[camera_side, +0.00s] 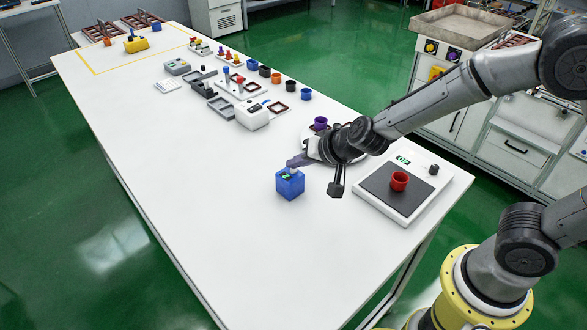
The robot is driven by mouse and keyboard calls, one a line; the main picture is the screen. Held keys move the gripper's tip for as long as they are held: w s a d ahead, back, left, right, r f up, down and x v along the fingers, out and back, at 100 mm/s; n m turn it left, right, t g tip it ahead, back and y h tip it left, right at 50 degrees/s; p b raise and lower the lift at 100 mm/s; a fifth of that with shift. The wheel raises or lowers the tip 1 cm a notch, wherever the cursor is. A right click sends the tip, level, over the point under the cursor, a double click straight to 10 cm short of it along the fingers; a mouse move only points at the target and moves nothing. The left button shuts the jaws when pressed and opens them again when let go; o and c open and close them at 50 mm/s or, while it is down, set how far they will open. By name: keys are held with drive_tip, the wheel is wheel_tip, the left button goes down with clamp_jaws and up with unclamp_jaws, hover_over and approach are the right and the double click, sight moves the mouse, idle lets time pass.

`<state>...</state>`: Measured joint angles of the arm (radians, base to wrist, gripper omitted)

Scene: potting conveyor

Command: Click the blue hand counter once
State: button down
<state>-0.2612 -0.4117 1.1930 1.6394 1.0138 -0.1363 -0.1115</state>
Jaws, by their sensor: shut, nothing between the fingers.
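The blue hand counter (290,187) is a blue cube-like block standing on the white table. A small green-and-white display and a pale part show on its top. My gripper (293,164) reaches in from the right with its fingertips at the counter's top, partly covering it. The fingers are shut with nothing between them. I cannot tell whether the fingertips touch the top or hover just above it.
Right of the counter is a scale (371,207) with a red cup (399,181). A purple cup (320,124) stands behind my gripper. A white box (252,117) and several small cups and trays stand farther back. The table's front left (200,200) is clear.

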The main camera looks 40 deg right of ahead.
drive_tip(key=shift+f, duration=0.3)
idle(0.4)
drive_tip(key=shift+r, duration=0.8)
drive_tip(key=shift+r, duration=0.1)
drive_tip(key=shift+r, duration=2.45)
